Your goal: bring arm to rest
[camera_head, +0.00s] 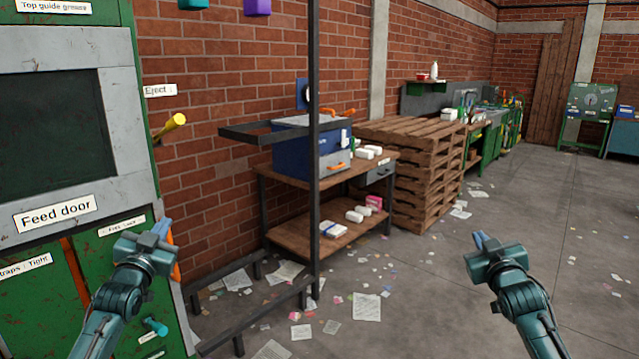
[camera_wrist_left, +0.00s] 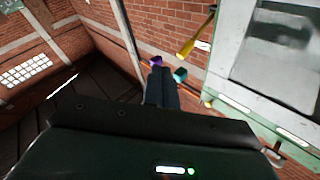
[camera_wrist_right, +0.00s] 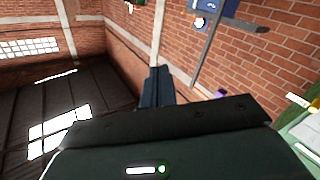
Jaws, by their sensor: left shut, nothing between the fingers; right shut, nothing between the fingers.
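My left gripper (camera_head: 160,232) is raised in front of the green machine at the left of the head view. Its fingers are together with nothing between them, and they also show in the left wrist view (camera_wrist_left: 161,84). My right gripper (camera_head: 481,243) is raised over open floor at the right of the head view. Its fingers are shut and empty, and they show in the right wrist view (camera_wrist_right: 157,84). Neither gripper appears to touch anything.
The green machine (camera_head: 50,170) with a feed door label and a yellow handle (camera_head: 170,127) stands left. A dark metal post (camera_head: 314,150) rises near a wooden table (camera_head: 290,235) with a blue box (camera_head: 300,148). Stacked pallets (camera_head: 410,175) stand behind.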

